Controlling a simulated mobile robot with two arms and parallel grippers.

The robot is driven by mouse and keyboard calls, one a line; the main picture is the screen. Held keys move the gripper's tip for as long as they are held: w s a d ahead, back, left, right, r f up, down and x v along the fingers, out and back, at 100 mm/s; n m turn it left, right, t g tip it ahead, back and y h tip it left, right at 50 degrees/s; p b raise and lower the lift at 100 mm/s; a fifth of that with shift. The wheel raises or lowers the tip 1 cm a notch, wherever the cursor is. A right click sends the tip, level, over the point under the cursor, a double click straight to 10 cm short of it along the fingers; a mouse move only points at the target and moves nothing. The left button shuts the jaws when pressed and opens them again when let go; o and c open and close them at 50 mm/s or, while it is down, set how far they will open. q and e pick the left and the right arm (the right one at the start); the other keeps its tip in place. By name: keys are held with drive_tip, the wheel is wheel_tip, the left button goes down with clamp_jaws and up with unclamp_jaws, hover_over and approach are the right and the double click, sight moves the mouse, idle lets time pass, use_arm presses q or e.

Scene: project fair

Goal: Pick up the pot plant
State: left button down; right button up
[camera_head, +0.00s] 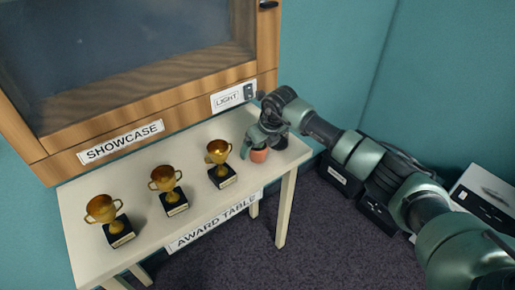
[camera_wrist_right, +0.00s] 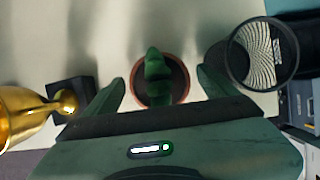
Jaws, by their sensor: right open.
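The pot plant is a small green plant (camera_wrist_right: 154,65) in a round terracotta pot (camera_head: 259,155) at the right end of the award table. From above, the pot's rim (camera_wrist_right: 188,76) shows in the right wrist view. My right gripper (camera_head: 262,140) is over the pot in the head view and partly hides the plant. In the right wrist view the fingers of the right gripper (camera_wrist_right: 158,92) are open, one on each side of the pot, with gaps between. My left gripper is not in view.
Three gold trophies (camera_head: 220,153) (camera_head: 165,181) (camera_head: 103,211) stand left of the pot on the white award table (camera_head: 150,233). A dark object with a round mesh top (camera_wrist_right: 268,52) stands close on the right. A wooden showcase (camera_head: 186,97) is behind; dark boxes (camera_head: 340,178) lie on the floor.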

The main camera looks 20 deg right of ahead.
drive_tip(key=shift+r, duration=0.1)
drive_tip(key=c, duration=1.6)
